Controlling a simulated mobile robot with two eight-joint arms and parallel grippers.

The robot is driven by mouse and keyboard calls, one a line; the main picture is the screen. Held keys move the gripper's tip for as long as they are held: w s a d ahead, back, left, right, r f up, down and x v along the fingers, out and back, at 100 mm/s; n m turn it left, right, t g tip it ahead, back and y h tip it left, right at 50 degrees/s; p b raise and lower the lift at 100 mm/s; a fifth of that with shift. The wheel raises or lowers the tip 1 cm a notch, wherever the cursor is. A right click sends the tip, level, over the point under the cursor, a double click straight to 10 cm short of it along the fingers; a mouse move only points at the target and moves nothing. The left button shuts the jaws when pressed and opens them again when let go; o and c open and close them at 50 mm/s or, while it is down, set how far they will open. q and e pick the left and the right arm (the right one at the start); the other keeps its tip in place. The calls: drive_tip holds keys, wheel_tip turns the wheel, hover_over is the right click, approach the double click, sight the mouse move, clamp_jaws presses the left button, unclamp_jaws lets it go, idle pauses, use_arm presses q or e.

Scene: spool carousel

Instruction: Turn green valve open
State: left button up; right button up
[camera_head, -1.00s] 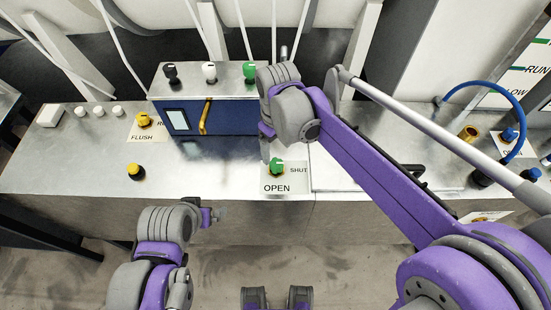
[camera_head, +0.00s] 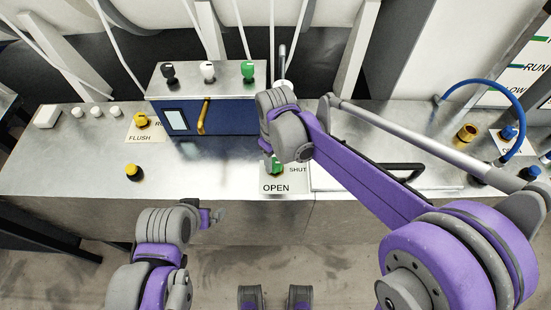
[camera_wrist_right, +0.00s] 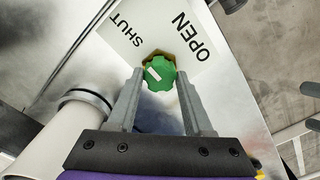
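The green valve (camera_head: 275,168) is a small knob on a white plate (camera_head: 285,187) marked SHUT and OPEN, on the metal bench. In the right wrist view the valve (camera_wrist_right: 160,75) has a white mark on its left part, on the side nearer SHUT. My right gripper (camera_wrist_right: 160,76) is open, with one finger on either side of the valve near the fingertips; I cannot tell if they touch it. In the head view my right gripper (camera_head: 269,162) partly covers the valve. My left gripper (camera_head: 213,217) is in front of the bench, away from the valve; its finger state is unclear.
A blue box (camera_head: 225,118) with black, white and green knobs stands behind and left of the valve. A yellow FLUSH knob (camera_head: 141,120) and a yellow button (camera_head: 134,170) are further left. A black handle (camera_head: 405,168) lies right of the valve.

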clamp_jaws()
drive_tip(key=shift+m, duration=0.4)
drive_tip(key=m, duration=0.3)
drive_tip(key=shift+m+b, duration=0.3)
drive_tip(key=shift+b, duration=0.1)
drive_tip(key=m, duration=0.4)
drive_tip(key=shift+m+b, duration=0.3)
drive_tip(key=m, duration=0.4)
drive_tip(key=shift+m, duration=0.3)
drive_tip(key=m, duration=0.4)
drive_tip(key=shift+m, duration=0.3)
